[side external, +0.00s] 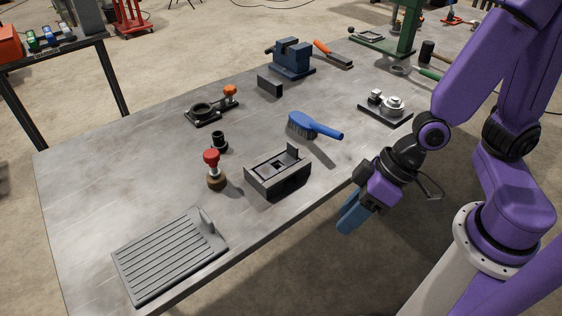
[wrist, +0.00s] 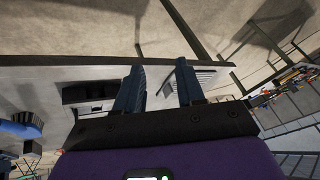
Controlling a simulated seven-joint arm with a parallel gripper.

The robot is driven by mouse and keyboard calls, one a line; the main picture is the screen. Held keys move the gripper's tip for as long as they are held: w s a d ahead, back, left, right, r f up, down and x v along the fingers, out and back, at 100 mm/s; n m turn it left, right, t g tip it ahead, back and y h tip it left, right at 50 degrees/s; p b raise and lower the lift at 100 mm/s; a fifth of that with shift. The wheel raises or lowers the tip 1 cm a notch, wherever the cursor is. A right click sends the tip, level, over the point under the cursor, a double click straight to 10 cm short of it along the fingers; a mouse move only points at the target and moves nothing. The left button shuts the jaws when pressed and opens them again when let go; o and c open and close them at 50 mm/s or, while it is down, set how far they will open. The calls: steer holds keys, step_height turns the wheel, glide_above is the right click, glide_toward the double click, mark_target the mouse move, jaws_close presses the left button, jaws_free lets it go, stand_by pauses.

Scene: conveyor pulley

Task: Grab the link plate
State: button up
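A small grey plate with a rounded top (side external: 207,221) stands upright at the far right part of a grey ribbed rack (side external: 160,262); it looks like the link plate. My gripper (side external: 347,222) is off the table's front edge, to the right of the rack and well apart from it. Its blue fingers point down and to the left. In the wrist view the two fingers (wrist: 159,68) are apart with nothing between them.
A dark grey slotted block (side external: 278,180) stands between my gripper and the rack. Near it are a red-knobbed part (side external: 212,168), a small black part (side external: 219,141) and a blue brush (side external: 315,126). A blue vise (side external: 292,57) is farther back. The table's left part is clear.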

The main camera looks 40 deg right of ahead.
steer(key=w+f+m+t, duration=0.2)
steer(key=w+t, duration=0.1)
steer(key=w, duration=0.1)
steer(key=m+t+h, duration=0.4)
steer(key=t+h, duration=0.1)
steer(key=t, duration=0.3)
glide_toward(293, 145)
steer(key=shift+a+x, duration=0.2)
steer(key=shift+x, duration=3.15)
steer(key=shift+d+x, duration=0.2)
steer(key=shift+x, duration=2.5)
jaws_close()
